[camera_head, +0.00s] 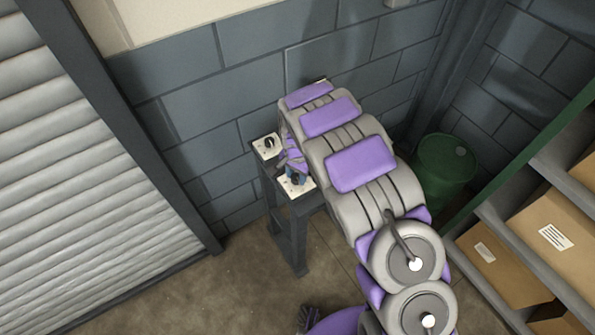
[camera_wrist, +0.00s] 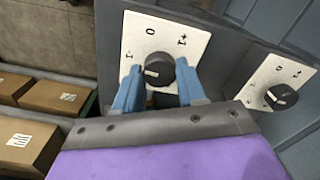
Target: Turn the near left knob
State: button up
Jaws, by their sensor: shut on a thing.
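The near left knob (camera_wrist: 157,66) is dark and round with a pale pointer mark, on a white plate (camera_wrist: 193,37) with printed marks. In the wrist view my gripper (camera_wrist: 160,76) has its two blue fingers on either side of this knob, shut on it. The pale mark faces the left of that picture. In the head view the near plate (camera_head: 306,186) is on a dark stand, and my gripper (camera_head: 296,177) covers much of its knob. A second dark knob (camera_head: 269,143) on its own white plate is farther back; in the wrist view a second knob (camera_wrist: 284,96) is to the right.
The dark stand (camera_head: 296,222) is near a grey block wall (camera_head: 175,105). A ribbed shutter (camera_head: 80,190) is at the left. A green drum (camera_head: 443,165) and a shelf with cardboard boxes (camera_head: 540,235) are at the right. Floor is clear left of the stand.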

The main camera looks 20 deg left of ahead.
jog(key=n, duration=0.2)
jog(key=n+p, duration=0.1)
jog(key=shift+a+r+n, duration=0.2)
jog(key=shift+n, duration=0.2)
jog(key=n+p, duration=0.2)
jog(key=n, duration=0.2)
jog(key=shift+s+f+n, duration=0.1)
jog(key=shift+n, duration=0.2)
jog(key=n+p, duration=0.1)
jog(key=n, duration=0.3)
jog(key=n+p, duration=0.1)
jog(key=n, duration=0.3)
jog(key=shift+d, duration=0.1)
jog(key=n+p, duration=0.1)
jog(key=n, duration=0.5)
jog(key=shift+f, duration=0.1)
jog(key=n, duration=0.5)
jog(key=shift+d, duration=0.1)
jog(key=shift+n, duration=0.5)
